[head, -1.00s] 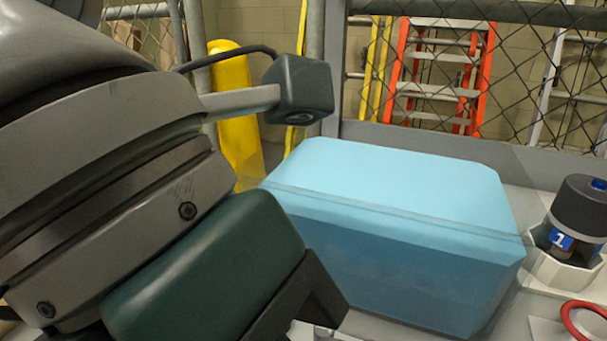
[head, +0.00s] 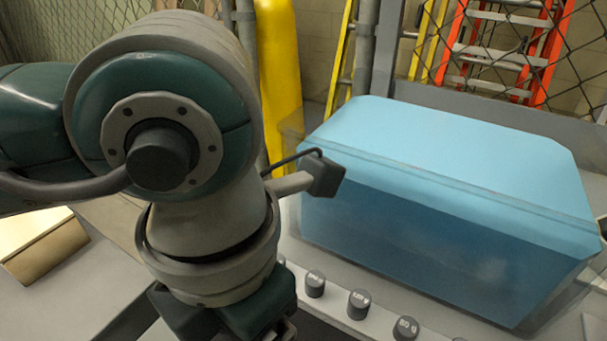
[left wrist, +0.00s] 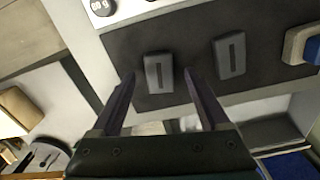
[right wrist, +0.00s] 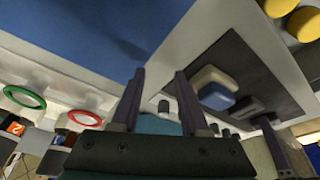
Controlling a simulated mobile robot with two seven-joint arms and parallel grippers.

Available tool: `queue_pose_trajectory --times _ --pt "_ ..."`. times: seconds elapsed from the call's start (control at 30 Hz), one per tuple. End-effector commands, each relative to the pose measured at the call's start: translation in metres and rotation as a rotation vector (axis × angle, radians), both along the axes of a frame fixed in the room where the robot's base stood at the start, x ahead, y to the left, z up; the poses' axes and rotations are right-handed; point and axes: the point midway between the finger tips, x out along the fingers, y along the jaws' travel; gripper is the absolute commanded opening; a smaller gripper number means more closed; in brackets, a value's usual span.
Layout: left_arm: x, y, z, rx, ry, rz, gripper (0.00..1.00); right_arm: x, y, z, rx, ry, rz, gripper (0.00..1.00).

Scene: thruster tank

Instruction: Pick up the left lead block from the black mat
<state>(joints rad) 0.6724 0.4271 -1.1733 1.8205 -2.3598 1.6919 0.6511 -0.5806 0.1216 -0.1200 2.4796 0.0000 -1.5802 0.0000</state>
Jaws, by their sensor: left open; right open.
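In the left wrist view the black mat (left wrist: 195,97) carries two dark grey lead blocks, each with a slot on top. The left lead block (left wrist: 158,72) appears between the fingertips of my open left gripper (left wrist: 159,75); I see no contact, and the height gap is unclear. The right lead block (left wrist: 230,55) lies to its right. My right gripper (right wrist: 160,72) is open and empty; in its view the mat (right wrist: 255,65) is to the right, beyond the fingers. In the head view my left arm hides the mat and the left fingertips.
A blue and cream block (left wrist: 302,45) sits at the mat's right end. Several round weights (head: 360,303) stand in a row before the blue water tank (head: 440,215). Yellow round pieces (right wrist: 305,22) and a green ring (right wrist: 25,97) show in the right wrist view.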

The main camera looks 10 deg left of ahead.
Motion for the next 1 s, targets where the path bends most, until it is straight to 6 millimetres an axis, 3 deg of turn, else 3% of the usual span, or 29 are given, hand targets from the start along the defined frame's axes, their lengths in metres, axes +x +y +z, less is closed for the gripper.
queue_pose_trajectory --times 0.3,1.0 --pt "-0.0001 0.0000 -0.0067 0.000 0.000 -0.001 0.78 0.0001 0.0001 -0.0008 0.000 0.000 0.000 0.45" --pt "-0.0001 -0.0001 -0.0062 -0.001 0.000 0.000 0.00 0.0004 0.0005 -0.0006 0.001 -0.001 -0.001 0.45"
